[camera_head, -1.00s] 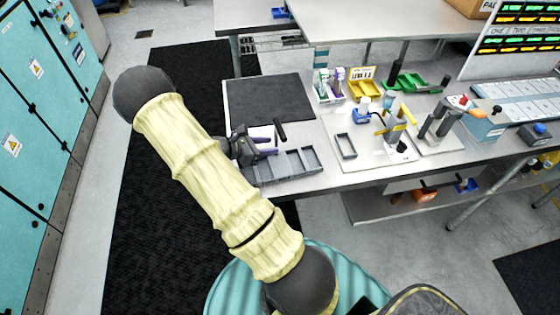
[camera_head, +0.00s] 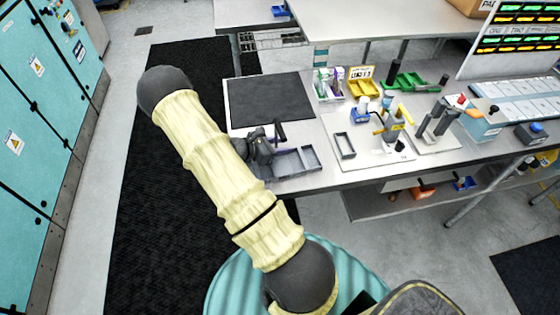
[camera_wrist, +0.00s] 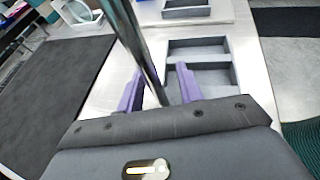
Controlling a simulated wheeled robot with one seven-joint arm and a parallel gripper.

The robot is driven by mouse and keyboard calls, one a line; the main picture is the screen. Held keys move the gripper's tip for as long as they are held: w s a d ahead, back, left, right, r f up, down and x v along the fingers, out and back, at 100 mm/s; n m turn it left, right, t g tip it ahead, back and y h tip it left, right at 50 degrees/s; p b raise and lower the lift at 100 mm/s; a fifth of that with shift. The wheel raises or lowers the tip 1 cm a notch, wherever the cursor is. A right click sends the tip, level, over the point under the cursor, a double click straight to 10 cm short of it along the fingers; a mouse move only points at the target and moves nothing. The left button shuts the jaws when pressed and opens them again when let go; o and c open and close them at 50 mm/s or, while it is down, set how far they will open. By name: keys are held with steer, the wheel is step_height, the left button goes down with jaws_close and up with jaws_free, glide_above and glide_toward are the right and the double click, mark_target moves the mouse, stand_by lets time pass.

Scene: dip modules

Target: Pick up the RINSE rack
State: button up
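A dark upright handle (camera_head: 280,131) stands at the grey compartment tray (camera_head: 312,165) near the table's front edge. No RINSE label is readable, so I cannot tell whether this handle belongs to the RINSE rack. My gripper (camera_head: 283,150) is low over the tray's left part, beside the handle. In the wrist view, my gripper (camera_wrist: 158,88) has its two purple fingers apart, with the dark rod (camera_wrist: 146,60) running between them. Whether a finger touches the rod cannot be told. Empty tray compartments (camera_wrist: 198,48) show beyond the fingers. My gripper hides the tray's left end.
A dark mat (camera_head: 268,98) lies behind the tray. To the right are a small grey frame (camera_head: 345,145) on a white board, a yellow bin (camera_head: 363,88), a green tray (camera_head: 408,82) and a lever fixture (camera_head: 438,120). Bare tabletop lies right of the tray.

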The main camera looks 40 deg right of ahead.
jaws_close()
steer(key=shift+r, duration=0.1)
stand_by(0.3)
step_height(320, 180, up, 10)
steer(key=b, duration=0.2)
stand_by(0.4)
stand_by(0.4)
